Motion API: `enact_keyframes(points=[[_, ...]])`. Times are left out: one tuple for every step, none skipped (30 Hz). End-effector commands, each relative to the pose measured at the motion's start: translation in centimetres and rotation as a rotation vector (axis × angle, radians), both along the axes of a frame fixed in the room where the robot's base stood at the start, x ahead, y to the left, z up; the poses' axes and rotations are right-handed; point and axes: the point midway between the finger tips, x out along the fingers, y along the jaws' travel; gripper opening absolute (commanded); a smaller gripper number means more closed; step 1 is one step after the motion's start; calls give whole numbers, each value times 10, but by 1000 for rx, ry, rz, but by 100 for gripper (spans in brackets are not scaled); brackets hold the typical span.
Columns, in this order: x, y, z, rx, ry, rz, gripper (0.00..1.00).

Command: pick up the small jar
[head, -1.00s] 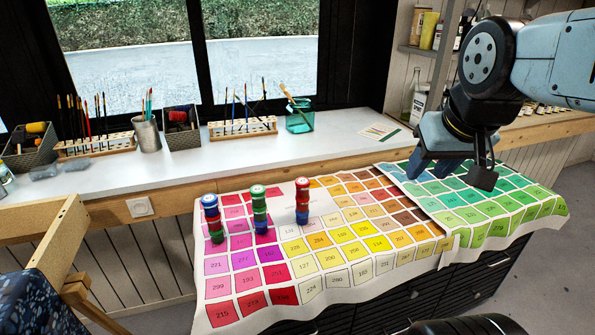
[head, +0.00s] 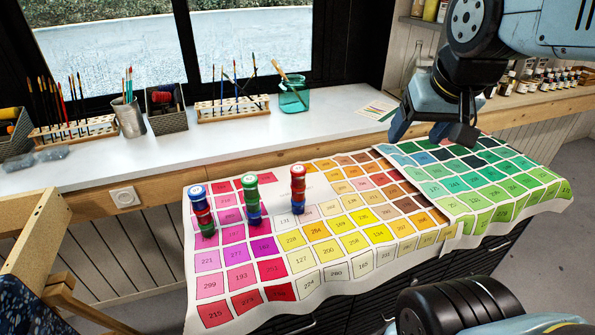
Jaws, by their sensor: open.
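Three short stacks of small coloured jars stand upright on the colour-chart cloth (head: 365,240). The left stack (head: 202,213) shows blue, red and green, with a pale top. The middle stack (head: 252,203) is green with red and blue below. The right stack (head: 298,190) is red with blue at the bottom. I cannot tell which jar is the small jar. My gripper (head: 430,132) is open and empty, its fingers apart, hanging in front of the green chart at the right. It is well to the right of the stacks and touches none of them.
A white counter (head: 250,138) runs behind under the window, with brush racks (head: 231,108), a metal cup (head: 129,118) and a teal glass (head: 293,95). Small bottles (head: 540,80) line the right ledge. A wooden frame (head: 35,240) stands at the left. The cloth around the stacks is clear.

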Motion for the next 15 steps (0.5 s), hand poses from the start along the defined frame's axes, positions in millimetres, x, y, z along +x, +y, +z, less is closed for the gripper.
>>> enact_keyframes(points=[[9, 3, -3, 13, 16, -2, 74], [14, 5, -4, 22, 23, -8, 77], [22, 7, -6, 35, 35, -19, 78], [28, 9, -8, 43, 44, -28, 78], [34, 12, -10, 51, 53, -37, 78], [42, 15, -13, 62, 65, -50, 78], [48, 17, -15, 68, 73, -58, 78], [54, 20, -17, 74, 83, -69, 78], [62, 24, -21, 80, 94, -81, 78], [68, 27, -24, 84, 102, -93, 78], [74, 31, -27, 87, 111, -102, 78], [82, 36, -31, 92, 120, -117, 78], [88, 40, -34, 92, 127, -126, 78], [93, 44, -37, 94, 135, -138, 78], [100, 50, -42, 94, 144, -151, 78]])
